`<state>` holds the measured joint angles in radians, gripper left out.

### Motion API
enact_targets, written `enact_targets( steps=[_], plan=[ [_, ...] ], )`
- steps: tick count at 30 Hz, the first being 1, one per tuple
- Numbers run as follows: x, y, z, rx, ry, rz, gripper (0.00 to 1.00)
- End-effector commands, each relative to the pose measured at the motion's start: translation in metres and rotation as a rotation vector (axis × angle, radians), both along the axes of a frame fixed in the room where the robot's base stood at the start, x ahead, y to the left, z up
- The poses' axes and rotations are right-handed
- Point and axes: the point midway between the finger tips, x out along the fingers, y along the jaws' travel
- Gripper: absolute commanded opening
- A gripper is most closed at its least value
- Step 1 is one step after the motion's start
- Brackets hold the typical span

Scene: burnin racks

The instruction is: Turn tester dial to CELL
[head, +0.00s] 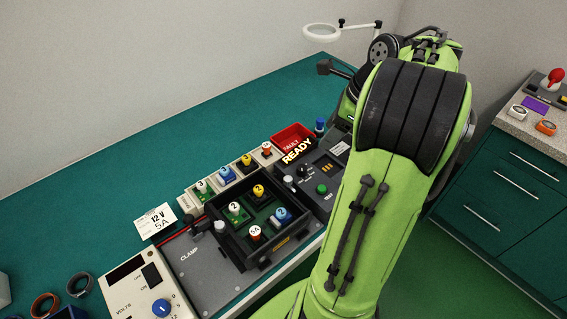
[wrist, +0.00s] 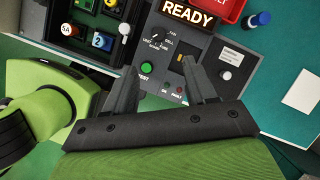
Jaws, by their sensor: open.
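The tester (head: 318,181) is a dark grey panel on the bench, partly hidden by my arm in the head view. It also shows in the wrist view (wrist: 207,75), under a lit READY sign (wrist: 188,13). Its small black dial (wrist: 155,39) has tiny labels around it; CELL seems to be the one at its right. I cannot tell for sure where the pointer sits. A green TEST button (wrist: 148,68) is below the dial. My gripper (wrist: 160,65) is open and empty over the panel, its left finger near the button and the dial just beyond the fingertips.
A black tray (head: 216,214) with several numbered cells stands left of the tester. A red FAULT bin (head: 292,137) and a blue-capped item (head: 320,126) lie behind it. A power supply (head: 128,289) is at front left. The bench's back left (head: 110,180) is clear.

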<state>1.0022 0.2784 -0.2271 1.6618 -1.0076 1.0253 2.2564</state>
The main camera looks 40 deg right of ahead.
Motion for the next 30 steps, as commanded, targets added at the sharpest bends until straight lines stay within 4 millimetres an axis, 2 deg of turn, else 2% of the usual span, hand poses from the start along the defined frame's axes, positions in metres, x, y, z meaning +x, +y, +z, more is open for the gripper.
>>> enact_targets(
  steps=[5,15,21,25,30],
  plan=[
    [0.007,0.003,-0.023,0.004,0.002,-0.005,0.56],
    [0.033,0.018,-0.097,0.002,0.003,-0.003,0.56],
    [0.048,0.025,-0.134,0.003,0.002,-0.002,0.56],
    [0.052,0.027,-0.144,0.002,0.002,-0.004,0.56],
    [0.054,0.028,-0.144,0.001,0.0,-0.004,0.56]
  ],
)
